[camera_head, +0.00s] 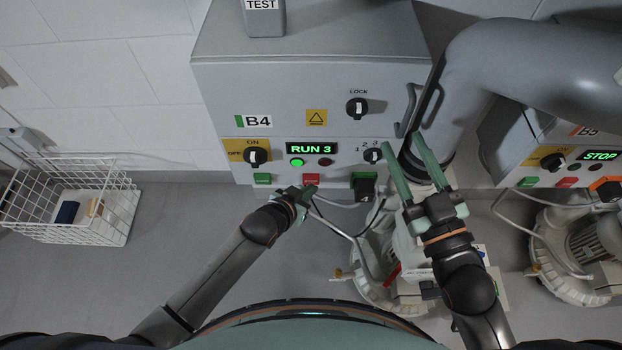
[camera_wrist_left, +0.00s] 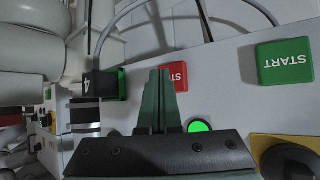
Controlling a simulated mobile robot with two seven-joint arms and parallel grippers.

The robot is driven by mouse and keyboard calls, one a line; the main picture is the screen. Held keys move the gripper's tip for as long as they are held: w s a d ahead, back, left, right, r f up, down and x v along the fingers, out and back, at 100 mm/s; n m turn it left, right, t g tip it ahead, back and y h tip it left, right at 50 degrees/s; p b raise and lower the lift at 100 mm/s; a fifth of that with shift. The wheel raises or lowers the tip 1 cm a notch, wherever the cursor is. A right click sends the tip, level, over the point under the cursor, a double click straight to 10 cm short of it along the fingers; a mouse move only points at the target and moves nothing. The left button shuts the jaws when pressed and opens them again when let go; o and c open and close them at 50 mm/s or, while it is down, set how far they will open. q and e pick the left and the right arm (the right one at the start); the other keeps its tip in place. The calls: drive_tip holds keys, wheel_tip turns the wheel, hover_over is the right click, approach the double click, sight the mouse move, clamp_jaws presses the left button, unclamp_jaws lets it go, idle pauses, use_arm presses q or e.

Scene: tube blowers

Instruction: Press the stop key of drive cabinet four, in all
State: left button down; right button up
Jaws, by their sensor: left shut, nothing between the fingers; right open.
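Drive cabinet B4 (camera_head: 330,65) is a grey box on the wall. Its display (camera_head: 311,149) reads RUN 3, and a green lamp (camera_head: 297,162) beneath it is lit. The red stop key (camera_head: 311,178) is on the lower panel. It also shows in the left wrist view (camera_wrist_left: 179,72), partly hidden by my fingers. My left gripper (camera_head: 307,189) is shut and empty, its tips right at the stop key; I cannot tell whether they touch it. Its fingers also show in the left wrist view (camera_wrist_left: 160,72). My right gripper (camera_head: 405,150) is open and empty, right of the panel.
The green start key (camera_head: 262,179) is left of the stop key, also in the left wrist view (camera_wrist_left: 285,62). A black and green connector (camera_head: 363,186) is to its right. Cabinet B5 (camera_head: 560,140) reads STOP. A white wire basket (camera_head: 70,208) stands at left.

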use_arm(q)
drive_tip(key=shift+w, duration=0.4)
idle(0.6)
idle(0.3)
drive_tip(key=shift+s+p, duration=0.65)
drive_tip(key=shift+s, duration=0.2)
drive_tip(key=shift+s, duration=0.1)
